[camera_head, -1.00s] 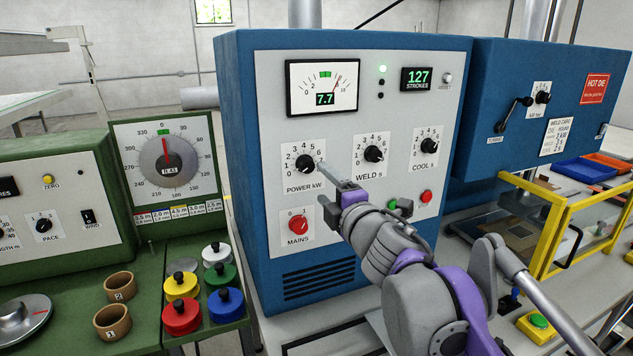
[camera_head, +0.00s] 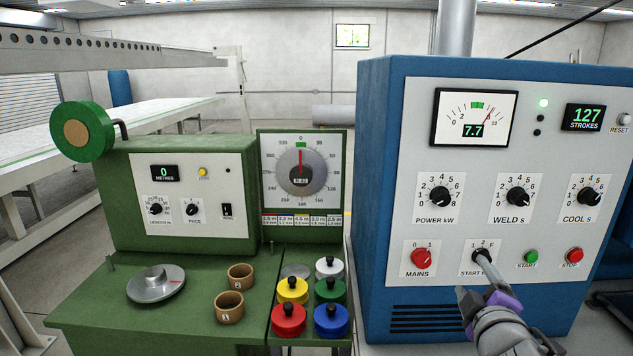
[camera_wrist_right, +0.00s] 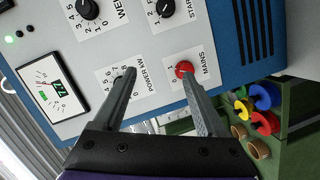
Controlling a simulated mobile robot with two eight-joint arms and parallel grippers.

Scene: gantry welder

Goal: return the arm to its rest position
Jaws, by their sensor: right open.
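My right gripper (camera_head: 484,262) comes in from the lower right in the head view, in front of the lower part of the blue welder cabinet (camera_head: 375,200). Its tip overlaps the start selector knob (camera_head: 480,255); contact cannot be told there. In the right wrist view the gripper (camera_wrist_right: 160,82) is open, with nothing between its two separated fingers. One finger overlaps the power knob, and the red mains knob (camera_wrist_right: 184,69) shows beside the other. My left gripper is not in view.
The mains knob (camera_head: 421,258) and green start button (camera_head: 531,257) flank the selector. A green bench (camera_head: 90,315) at left carries brown cups (camera_head: 230,306), coloured weights (camera_head: 289,320) and a dial (camera_head: 301,175). The floor left of the bench looks clear.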

